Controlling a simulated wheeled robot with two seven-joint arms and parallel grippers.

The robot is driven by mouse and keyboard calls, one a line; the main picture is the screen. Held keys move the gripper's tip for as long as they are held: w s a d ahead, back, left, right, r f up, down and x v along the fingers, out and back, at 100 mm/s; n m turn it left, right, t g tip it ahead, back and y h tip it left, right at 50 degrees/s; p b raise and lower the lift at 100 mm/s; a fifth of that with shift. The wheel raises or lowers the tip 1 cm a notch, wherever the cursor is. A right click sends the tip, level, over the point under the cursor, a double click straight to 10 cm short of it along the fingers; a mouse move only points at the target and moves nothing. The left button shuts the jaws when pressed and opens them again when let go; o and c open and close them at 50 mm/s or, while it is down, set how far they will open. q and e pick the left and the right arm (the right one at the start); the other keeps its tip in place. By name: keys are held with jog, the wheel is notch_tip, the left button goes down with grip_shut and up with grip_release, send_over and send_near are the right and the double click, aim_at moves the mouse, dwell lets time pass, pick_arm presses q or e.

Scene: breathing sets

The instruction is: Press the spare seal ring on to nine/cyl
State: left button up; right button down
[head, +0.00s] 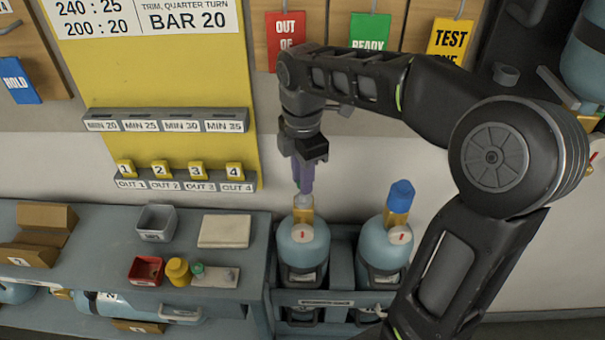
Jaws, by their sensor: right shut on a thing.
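My right gripper (304,158) points down, shut on a slim purple tool (306,180). The tool is upright, and its lower end is at the brass valve (303,215) of the left pale-blue cylinder (303,255). I cannot tell whether it touches the valve. No seal ring can be made out at the tool's tip. A second pale-blue cylinder (379,262) stands to the right with a blue cap (401,194) on its valve. I cannot read a "nine" on either cylinder. My left gripper is out of view.
Both cylinders stand in a dark rack (340,297). The bench to the left holds a grey bin (156,222), a red bin (146,270), a yellow pot (178,271) and a pale pad (225,230). A yellow board (165,72) with numbered tags stands behind.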

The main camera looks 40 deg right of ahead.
jog(key=shift+f+b, duration=0.65)
jog(key=shift+f, duration=0.5)
jog(key=c, duration=1.2)
grip_release()
jog(key=shift+o, duration=0.2)
jog(key=shift+r, duration=0.6)
notch_tip(320, 180, up, 4)
jog(key=shift+r+b, duration=0.1)
jog(key=shift+b, duration=0.25)
jog(key=shift+r+p, duration=0.85)
jog(key=shift+p, duration=0.15)
jog(key=shift+r+p, duration=0.35)
